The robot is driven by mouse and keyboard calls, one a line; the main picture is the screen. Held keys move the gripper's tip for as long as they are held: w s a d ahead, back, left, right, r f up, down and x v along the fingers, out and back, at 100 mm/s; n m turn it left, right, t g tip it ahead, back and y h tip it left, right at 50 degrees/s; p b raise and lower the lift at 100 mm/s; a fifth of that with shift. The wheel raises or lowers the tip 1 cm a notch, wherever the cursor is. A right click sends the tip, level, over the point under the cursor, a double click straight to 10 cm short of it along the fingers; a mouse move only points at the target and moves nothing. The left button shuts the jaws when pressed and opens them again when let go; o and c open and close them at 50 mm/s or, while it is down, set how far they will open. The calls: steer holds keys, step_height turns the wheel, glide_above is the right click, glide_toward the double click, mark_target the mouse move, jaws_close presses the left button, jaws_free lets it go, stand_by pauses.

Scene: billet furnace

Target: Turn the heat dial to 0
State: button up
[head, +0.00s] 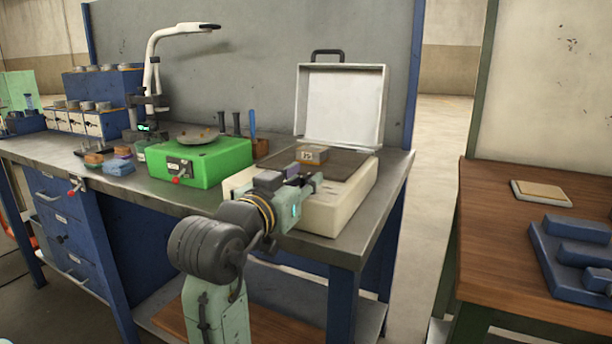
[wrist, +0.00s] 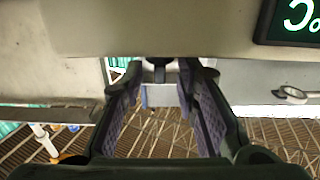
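The cream furnace box (head: 330,215) stands at the bench's front right corner with its lid (head: 343,105) raised. My gripper (head: 305,185) is at its front left side, and the arm hides most of the front face. In the wrist view, the two padded fingers of my gripper (wrist: 160,85) stand apart. A small dark knob (wrist: 159,70), perhaps the heat dial, shows between their tips under the pale casing (wrist: 150,28). I cannot tell whether the fingers touch it. No dial marks are readable.
A green box (head: 205,160) with a red-tipped lever stands left of the furnace. A small block (head: 311,154) lies on the furnace's top. A lamp (head: 155,65) and small parts stand further left. A brown table (head: 500,220) is at the right, across a gap.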

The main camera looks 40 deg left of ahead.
steer(key=shift+x, duration=0.8)
steer(key=shift+c, duration=0.3)
jaws_close()
steer(key=shift+d, duration=0.1)
